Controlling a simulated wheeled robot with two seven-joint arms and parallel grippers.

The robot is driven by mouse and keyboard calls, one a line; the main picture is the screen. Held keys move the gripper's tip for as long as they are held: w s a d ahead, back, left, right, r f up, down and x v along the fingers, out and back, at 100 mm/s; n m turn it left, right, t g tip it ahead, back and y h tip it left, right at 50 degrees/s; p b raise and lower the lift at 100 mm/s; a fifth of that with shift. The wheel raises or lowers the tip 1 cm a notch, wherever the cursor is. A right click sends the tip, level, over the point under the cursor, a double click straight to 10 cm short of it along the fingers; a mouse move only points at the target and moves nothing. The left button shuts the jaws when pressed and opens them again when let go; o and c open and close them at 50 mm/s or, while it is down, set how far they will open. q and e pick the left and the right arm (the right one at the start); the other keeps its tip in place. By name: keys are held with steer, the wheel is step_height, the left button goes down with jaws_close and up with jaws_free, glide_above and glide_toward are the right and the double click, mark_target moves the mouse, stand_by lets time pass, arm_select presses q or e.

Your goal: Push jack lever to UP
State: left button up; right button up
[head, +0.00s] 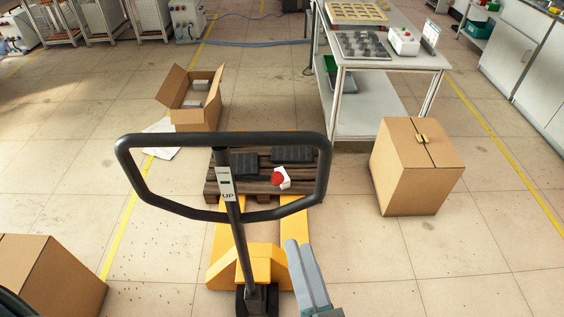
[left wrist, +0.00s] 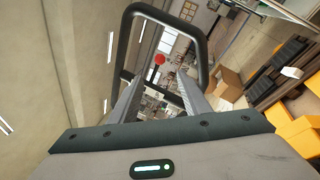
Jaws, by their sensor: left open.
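The pallet jack's black loop handle (head: 222,139) stands in front of me on a dark stem with a white label (head: 227,190) reading UP. The lever's red knob (head: 277,178) shows inside the loop, right of the stem; its rod is hard to make out. My left gripper (head: 297,243) is below and slightly right of the knob, apart from it. In the left wrist view the red knob (left wrist: 159,59) appears beyond and between the open, empty fingers (left wrist: 158,82), with the loop (left wrist: 202,45) around it. My right gripper is not in view.
The yellow jack (head: 262,263) is under a wooden pallet (head: 212,188) carrying dark blocks and a white item. A closed carton (head: 408,178) stands right, an open carton (head: 194,118) behind left, another (head: 45,275) front left. A workbench (head: 338,57) stands behind.

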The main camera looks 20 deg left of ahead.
mark_target(279, 184)
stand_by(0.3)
arm_select(q)
steer(key=p+x, duration=0.7)
steer(key=x, duration=0.9)
steer(key=shift+r+p, duration=0.2)
steer(key=shift+p, duration=0.2)
steer(key=shift+w+a, duration=0.35)
steer(key=shift+w, duration=0.2)
jaws_close()
